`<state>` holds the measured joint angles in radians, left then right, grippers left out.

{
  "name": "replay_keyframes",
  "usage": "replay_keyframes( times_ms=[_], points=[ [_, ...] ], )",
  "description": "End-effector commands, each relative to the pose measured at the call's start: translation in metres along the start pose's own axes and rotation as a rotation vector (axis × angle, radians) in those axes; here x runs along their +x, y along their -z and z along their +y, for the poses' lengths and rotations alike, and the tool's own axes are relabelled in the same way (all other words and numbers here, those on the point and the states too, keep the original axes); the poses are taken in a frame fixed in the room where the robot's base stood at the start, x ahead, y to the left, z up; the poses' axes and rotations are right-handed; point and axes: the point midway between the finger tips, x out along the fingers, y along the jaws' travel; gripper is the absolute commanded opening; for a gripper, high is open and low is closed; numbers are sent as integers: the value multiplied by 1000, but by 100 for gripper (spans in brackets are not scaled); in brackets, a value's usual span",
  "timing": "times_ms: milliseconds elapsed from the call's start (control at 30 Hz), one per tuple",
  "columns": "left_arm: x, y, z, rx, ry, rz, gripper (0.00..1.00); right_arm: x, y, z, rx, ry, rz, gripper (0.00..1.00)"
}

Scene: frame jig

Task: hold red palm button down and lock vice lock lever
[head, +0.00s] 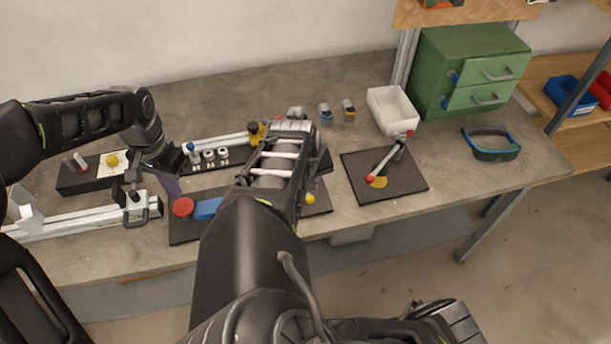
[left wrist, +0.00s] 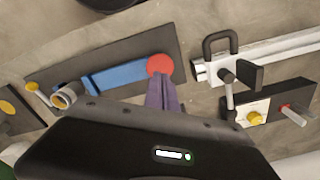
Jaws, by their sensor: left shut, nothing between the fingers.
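The red palm button (head: 183,207) is a round red disc at the left end of a dark plate, beside a blue block (head: 208,208). It also shows in the left wrist view (left wrist: 160,65). My left gripper (head: 173,190) is shut and empty, its purple-grey fingers (left wrist: 165,95) reaching the button's edge; I cannot tell whether they press it. A yellow-knobbed lever (left wrist: 30,88) is at the plate's other end. A red-knobbed lever (head: 385,160) stands on a separate dark board. I cannot tell which is the vice lock lever. My right arm hides the plate's middle; its gripper is hidden.
A rail clamp (head: 135,210) and a dark box with a yellow knob (head: 112,160) flank my left gripper. A white bin (head: 392,110), green drawers (head: 470,70) and blue goggles (head: 491,144) stand to the right. The bench's front right is clear.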

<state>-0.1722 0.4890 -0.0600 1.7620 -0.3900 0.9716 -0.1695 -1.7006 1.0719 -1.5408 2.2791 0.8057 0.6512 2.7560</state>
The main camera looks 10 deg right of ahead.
Motion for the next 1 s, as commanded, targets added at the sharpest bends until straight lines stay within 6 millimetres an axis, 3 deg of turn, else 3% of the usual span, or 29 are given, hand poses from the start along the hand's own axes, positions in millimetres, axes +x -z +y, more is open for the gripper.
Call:
replay_keyframes(
  times_ms=[600, 1000],
  points=[
    [-36, 0, 0, 1, 0, 1, 0, -22, -9, -5, 0, 0, 0, 32],
    [-39, 0, 0, 1, 0, 1, 0, -24, -10, -5, 0, 0, 0, 32]
  ],
)
